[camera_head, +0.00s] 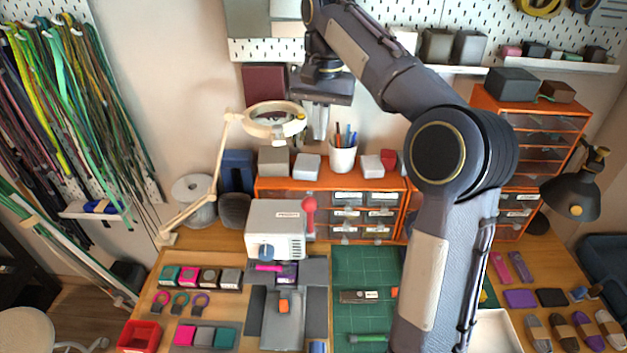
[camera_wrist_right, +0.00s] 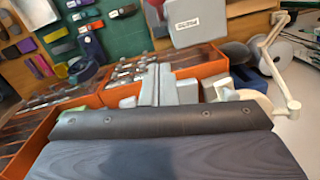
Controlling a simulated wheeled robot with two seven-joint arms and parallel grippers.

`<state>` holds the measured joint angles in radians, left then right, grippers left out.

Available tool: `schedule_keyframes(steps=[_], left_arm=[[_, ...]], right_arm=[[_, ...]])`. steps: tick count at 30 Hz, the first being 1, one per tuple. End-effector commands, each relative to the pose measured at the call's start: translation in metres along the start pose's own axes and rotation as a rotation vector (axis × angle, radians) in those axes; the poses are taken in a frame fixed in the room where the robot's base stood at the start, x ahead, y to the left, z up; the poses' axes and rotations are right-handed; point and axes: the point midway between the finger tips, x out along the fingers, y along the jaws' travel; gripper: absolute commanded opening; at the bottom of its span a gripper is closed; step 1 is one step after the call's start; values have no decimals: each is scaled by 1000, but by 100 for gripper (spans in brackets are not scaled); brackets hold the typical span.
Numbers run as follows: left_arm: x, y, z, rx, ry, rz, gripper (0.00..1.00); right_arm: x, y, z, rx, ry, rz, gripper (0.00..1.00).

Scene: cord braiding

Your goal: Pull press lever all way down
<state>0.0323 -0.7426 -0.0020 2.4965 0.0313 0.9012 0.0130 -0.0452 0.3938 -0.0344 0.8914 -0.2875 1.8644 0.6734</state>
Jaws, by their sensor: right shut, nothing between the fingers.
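The press (camera_head: 272,232) is a white box-shaped machine on the workbench in the head view, with a dark round part on its front. Its lever, with a red knob (camera_head: 309,204), stands upright at its right side. My right gripper (camera_head: 319,136) is shut and empty, high above and behind the press, apart from the lever. In the right wrist view my gripper's fingers (camera_wrist_right: 163,75) are together, and the labelled white press body (camera_wrist_right: 192,22) shows beyond them. My left gripper is not in view.
Orange drawer units (camera_head: 332,187) stand behind the press, with a pen cup (camera_head: 342,158) on top. A magnifier lamp (camera_head: 276,121) stands left of my right gripper. A green cutting mat (camera_head: 352,262) lies right of the press. My right arm covers the bench's middle right.

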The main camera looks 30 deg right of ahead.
Motion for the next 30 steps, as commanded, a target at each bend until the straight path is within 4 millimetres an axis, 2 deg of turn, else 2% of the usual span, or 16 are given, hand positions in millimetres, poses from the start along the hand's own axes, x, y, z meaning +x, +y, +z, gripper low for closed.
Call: schedule_keyframes(steps=[5,8,21,24,30], left_arm=[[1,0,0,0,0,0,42],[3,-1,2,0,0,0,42],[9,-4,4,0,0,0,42],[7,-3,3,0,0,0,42],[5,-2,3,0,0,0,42]], right_arm=[[4,0,0,-1,0,0,0],[15,0,0,-2,-2,1,0],[103,0,1,-2,-3,1,0],[103,0,18,-5,1,-3,0],[108,0,36,-3,1,-3,0]])
